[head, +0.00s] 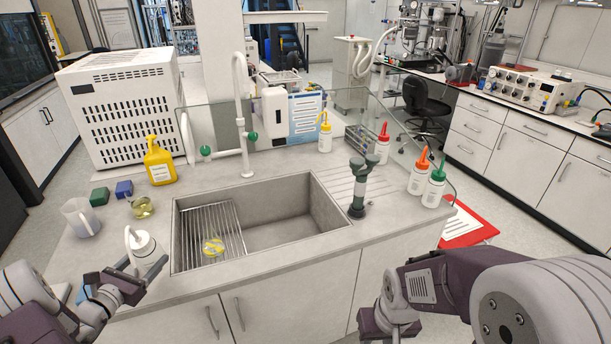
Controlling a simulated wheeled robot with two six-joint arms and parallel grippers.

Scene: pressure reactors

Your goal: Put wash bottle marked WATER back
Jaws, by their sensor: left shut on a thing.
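A wash bottle with a white cap and bent spout (142,242) is at the counter's front left, beside the sink. My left gripper (137,277) is shut on it; the gripper hides part of its body, and no marking on it can be read. Wash bottles with a yellow cap (325,139), a red cap (382,149), an orange cap (418,180) and a green cap (434,190) stand behind and right of the sink. Their labels are too small to read. My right gripper (391,327) is low in front of the cabinet, and its fingers are not clear.
The sink (285,228) with a wire rack (213,222) fills the counter's middle. A tall faucet (242,120) rises behind the sink.

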